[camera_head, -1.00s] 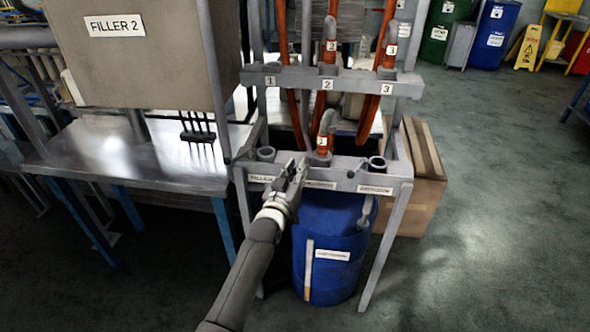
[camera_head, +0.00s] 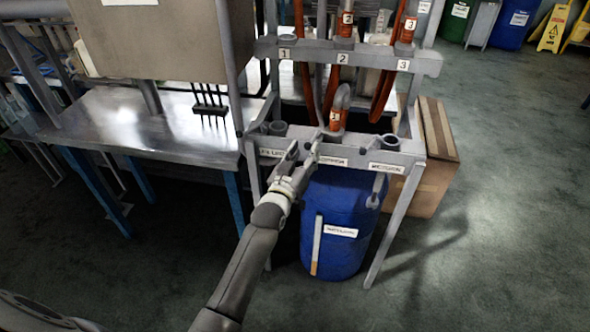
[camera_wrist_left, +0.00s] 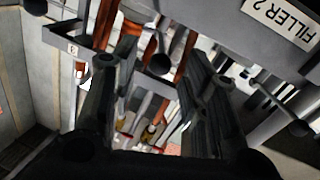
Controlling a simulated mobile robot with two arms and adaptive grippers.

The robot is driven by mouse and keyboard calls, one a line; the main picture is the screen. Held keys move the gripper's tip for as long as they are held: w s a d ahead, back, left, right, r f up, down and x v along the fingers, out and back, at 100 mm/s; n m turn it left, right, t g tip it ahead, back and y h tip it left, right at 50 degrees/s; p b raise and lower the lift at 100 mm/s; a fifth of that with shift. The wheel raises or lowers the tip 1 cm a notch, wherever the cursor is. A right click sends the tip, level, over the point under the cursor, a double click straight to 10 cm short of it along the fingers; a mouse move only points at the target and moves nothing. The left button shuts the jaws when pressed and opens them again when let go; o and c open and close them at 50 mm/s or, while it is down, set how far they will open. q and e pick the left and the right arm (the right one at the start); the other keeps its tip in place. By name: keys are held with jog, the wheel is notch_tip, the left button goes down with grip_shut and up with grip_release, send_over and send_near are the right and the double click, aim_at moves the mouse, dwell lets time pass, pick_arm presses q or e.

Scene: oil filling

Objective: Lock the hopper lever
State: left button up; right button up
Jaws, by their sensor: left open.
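I cannot make out the hopper lever for certain in either view. My left gripper (camera_head: 304,149) is at the front edge of the grey pipe rack (camera_head: 375,150), just in front of the middle orange coupling (camera_head: 336,120). I cannot tell if it touches the rack. In the left wrist view, the fingers of the left gripper (camera_wrist_left: 158,72) are spread apart with nothing held between them. Orange pipes and small red and yellow-tipped parts (camera_wrist_left: 150,130) show beyond them, too small to identify. The filler box (camera_head: 165,35) stands left of the rack. My right gripper is out of view.
A blue barrel (camera_head: 340,225) stands under the rack. A steel table (camera_head: 130,130) is at the left, with a black pronged part (camera_head: 208,108) above it. A cardboard box (camera_head: 430,165) is behind the rack.

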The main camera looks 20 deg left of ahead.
pick_arm(q)
jog(key=s, duration=0.8)
jog(key=shift+s, duration=0.3)
jog(key=shift+a, duration=0.1)
